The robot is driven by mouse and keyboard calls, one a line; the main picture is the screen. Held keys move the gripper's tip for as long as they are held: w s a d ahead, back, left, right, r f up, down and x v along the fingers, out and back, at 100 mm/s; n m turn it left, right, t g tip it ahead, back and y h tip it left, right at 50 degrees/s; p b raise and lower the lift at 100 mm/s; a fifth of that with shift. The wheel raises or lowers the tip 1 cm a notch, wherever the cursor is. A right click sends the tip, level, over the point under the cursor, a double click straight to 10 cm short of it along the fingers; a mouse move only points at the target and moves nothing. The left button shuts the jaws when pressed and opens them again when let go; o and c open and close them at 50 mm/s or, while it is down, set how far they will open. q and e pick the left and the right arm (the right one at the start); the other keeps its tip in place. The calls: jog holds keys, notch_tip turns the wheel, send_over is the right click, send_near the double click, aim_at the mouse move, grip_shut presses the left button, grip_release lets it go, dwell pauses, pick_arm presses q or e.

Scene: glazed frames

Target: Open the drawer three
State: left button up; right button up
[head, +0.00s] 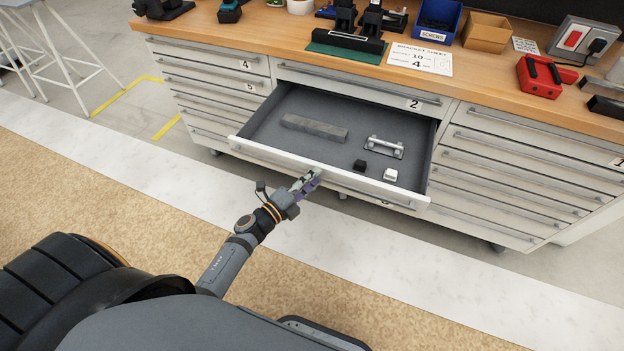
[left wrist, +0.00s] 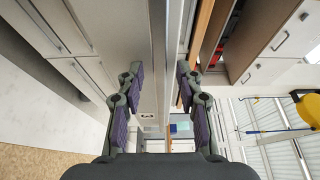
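Drawer three (head: 250,147) is pulled well out of the cabinet, below the drawer labelled 2 (head: 345,84). A label 3 (left wrist: 147,116) shows on its front in the left wrist view. My left gripper (head: 312,178) is at the middle of the drawer's front edge. In the left wrist view my left gripper (left wrist: 160,75) has its fingers apart, one on each side of the handle bar (left wrist: 158,45). I see space beside the bar, and no clear grip on it. My right gripper is not in view.
Inside the drawer lie a grey bar (head: 314,128), a metal bracket (head: 384,146), a black block (head: 360,165) and a white block (head: 390,174). Closed drawers flank it. The wooden worktop (head: 235,38) above holds tools and bins. The floor in front is clear.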

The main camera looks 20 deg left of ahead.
pick_arm(q)
jog(key=v, duration=1.2)
jog(key=shift+a+f, duration=0.1)
jog(key=s+a+f+n+g+y+p, duration=0.25)
jog(key=a+f+n, duration=0.2)
jog(key=f, duration=0.35)
jog(key=s+a+f+n+g+y+p, duration=0.25)
jog(key=s+f+n, duration=0.2)
jog(key=f, duration=0.25)
jog(key=s+a+f+n+g+y+p, duration=0.25)
jog(key=a+f+n, duration=0.2)
jog(key=f, duration=0.35)
jog(key=s+d+f+n+g+p, duration=0.1)
jog(key=s+d+f+n+g, duration=0.2)
jog(key=s, duration=0.7)
jog(key=s+d+f+n+g+p, duration=0.1)
jog(key=s+d+f+n+g, duration=0.2)
jog(key=s+f+n, duration=0.3)
jog(key=s+f+g, duration=0.1)
jog(key=s, duration=0.3)
jog(key=shift+s+f+g+y+p, duration=0.2)
jog(key=shift+s+g+y+p, duration=0.05)
jog(key=shift+g+y+p, duration=0.1)
